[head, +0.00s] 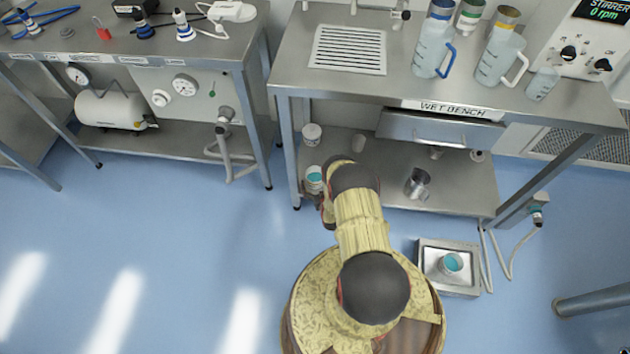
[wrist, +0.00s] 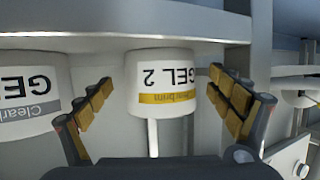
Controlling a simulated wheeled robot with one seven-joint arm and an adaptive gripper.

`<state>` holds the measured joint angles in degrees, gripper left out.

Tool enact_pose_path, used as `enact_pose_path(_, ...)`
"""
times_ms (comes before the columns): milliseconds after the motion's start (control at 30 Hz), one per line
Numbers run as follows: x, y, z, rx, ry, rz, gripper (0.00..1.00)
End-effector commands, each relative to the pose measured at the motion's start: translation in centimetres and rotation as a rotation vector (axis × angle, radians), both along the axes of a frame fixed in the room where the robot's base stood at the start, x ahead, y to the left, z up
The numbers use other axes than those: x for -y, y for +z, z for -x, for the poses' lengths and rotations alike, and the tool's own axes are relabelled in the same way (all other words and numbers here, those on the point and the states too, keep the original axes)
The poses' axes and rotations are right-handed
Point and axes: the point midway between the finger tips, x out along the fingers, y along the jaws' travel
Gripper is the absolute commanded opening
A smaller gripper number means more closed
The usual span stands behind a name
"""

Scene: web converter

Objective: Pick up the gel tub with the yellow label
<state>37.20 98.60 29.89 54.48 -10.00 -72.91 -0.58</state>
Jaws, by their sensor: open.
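The gel tub with the yellow label (wrist: 160,84) is white and reads "GEL 2" upside down in the wrist view. It is in the middle of that view, between the two fingers in the picture. My gripper (wrist: 160,92) is open, with yellow-padded fingers to the left and right of the tub and visible gaps on both sides. I cannot tell how deep the tub is between them.
A second gel tub (wrist: 30,102) with a grey label is close beside the left finger in the wrist view. A metal edge (wrist: 100,42) crosses above the tubs. The wet bench (head: 410,86) stands over the lower shelf, with a metal can (head: 418,184) on it.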

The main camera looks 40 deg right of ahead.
Motion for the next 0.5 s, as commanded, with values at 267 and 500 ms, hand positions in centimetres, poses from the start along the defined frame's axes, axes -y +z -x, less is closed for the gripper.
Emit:
enact_pose_path(267,1.3,-1.4,-2.6,0.0,0.0,-0.001,0.92)
enact_pose_path(500,1.3,-1.2,-2.6,0.0,0.0,-0.001,0.88)
